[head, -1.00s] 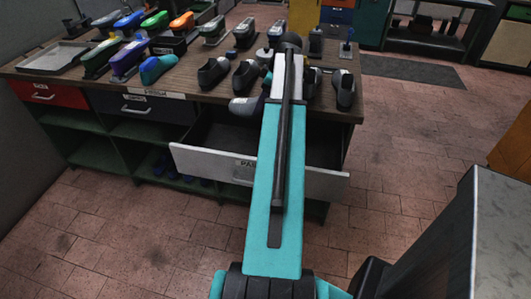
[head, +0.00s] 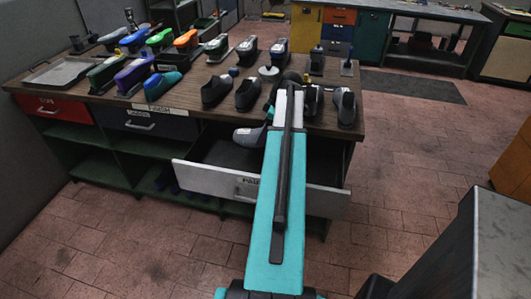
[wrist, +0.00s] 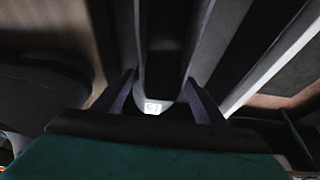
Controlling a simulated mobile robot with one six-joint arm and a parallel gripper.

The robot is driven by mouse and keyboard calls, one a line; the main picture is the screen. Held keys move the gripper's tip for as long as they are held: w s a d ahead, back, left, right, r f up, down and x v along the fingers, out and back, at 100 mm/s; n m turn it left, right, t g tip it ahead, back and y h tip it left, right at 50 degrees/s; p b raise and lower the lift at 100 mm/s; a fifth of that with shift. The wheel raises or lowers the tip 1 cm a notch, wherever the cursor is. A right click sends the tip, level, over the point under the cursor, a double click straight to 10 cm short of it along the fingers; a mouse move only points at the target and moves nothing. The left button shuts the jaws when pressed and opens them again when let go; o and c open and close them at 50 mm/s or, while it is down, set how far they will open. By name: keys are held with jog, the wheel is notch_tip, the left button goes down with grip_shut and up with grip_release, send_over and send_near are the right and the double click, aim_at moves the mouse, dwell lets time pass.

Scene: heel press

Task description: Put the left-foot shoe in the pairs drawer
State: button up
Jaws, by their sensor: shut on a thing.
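A grey shoe (head: 250,136) is held by my gripper, over the left part of the open pairs drawer (head: 215,180). The shoe points left in the head view and sits near the bench's front edge; my arm hides its rear. In the wrist view the two fingers of my gripper (wrist: 160,78) stand on either side of a grey part of the shoe (wrist: 153,88) with a small white label. The drawer's pale front carries a partly hidden label. Which foot the shoe is for cannot be read here.
Dark shoes stand on the bench (head: 190,99), among them one left of my arm (head: 248,93) and one near the right corner (head: 345,106). Colourful shoes and a grey tray (head: 68,73) fill the left. Shut red (head: 50,108) and dark (head: 150,122) drawers are left of the open one.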

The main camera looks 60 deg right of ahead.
notch_tip(320, 180, down, 8)
jog(key=p, duration=0.1)
dwell(0.4)
jog(key=shift+p, duration=0.3)
jog(key=shift+f+p, duration=0.45)
jog(key=shift+f, duration=1.4)
jog(key=o, duration=1.4)
jog(key=shift+r, duration=0.1)
jog(key=shift+b+v, duration=1.5)
jog(key=shift+v, duration=4.4)
jog(key=shift+s, duration=0.2)
